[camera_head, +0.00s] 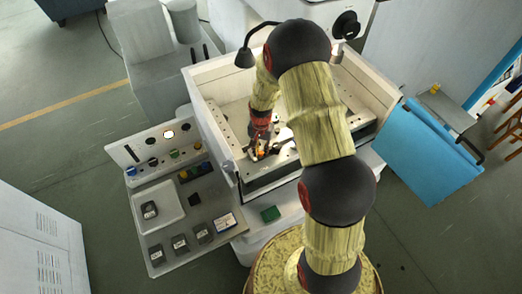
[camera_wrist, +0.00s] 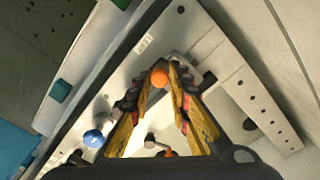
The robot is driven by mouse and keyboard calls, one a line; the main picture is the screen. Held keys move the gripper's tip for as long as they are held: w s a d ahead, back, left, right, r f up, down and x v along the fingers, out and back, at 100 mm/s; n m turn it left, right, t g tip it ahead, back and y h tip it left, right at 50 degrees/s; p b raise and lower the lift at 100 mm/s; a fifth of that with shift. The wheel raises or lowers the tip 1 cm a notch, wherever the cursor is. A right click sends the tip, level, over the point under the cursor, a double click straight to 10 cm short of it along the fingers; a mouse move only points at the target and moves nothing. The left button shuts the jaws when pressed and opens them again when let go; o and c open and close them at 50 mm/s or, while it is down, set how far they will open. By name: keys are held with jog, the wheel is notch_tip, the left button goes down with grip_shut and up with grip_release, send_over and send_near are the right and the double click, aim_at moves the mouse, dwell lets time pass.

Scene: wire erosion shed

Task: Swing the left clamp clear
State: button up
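My gripper (camera_wrist: 161,72) reaches down into the white machine's open tank (camera_head: 218,128). In the wrist view its two yellow-padded fingers narrow together at their tips, with an orange ball knob (camera_wrist: 158,77) between them. The fingers look shut on the knob; any small gap on the right side is hard to judge. A small metal lever with an orange end (camera_wrist: 170,153) shows lower down between the fingers. In the head view my gripper (camera_head: 261,150) is at the tank's near left side, over the pale work rail, and hides most of the clamp.
A pale slotted rail with holes (camera_wrist: 240,85) runs beside the fingers. A blue round knob (camera_wrist: 93,139) lies left of my gripper. A side bench (camera_head: 150,220) holds a tray and several small blocks. A blue panel (camera_head: 425,150) stands at right.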

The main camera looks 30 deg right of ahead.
grip_shut()
dwell(0.3)
